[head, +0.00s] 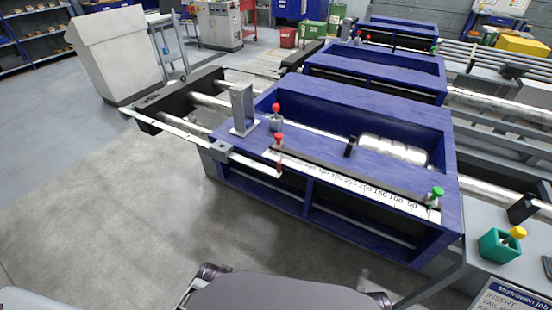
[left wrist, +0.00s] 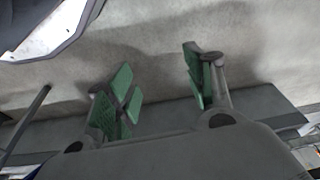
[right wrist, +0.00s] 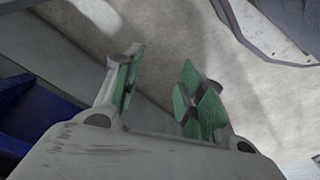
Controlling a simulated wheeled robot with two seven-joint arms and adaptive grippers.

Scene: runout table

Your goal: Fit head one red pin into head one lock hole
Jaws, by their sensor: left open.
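Two red-knobbed pins show in the head view on the nearest blue runout table (head: 330,178). One red pin (head: 276,108) stands in a small grey holder near an upright grey plate. I cannot tell which belongs to head one, and no lock hole can be made out. My left gripper (left wrist: 158,78) is open and empty over the grey floor. My right gripper (right wrist: 160,80) is also open and empty over the floor. Neither gripper shows in the head view.
A green-knobbed pin (head: 437,192) stands at the right end of the scale. A teal holder (head: 499,246) with a yellow knob sits on the grey surface at right. A steel rail (head: 185,130) juts left from the table.

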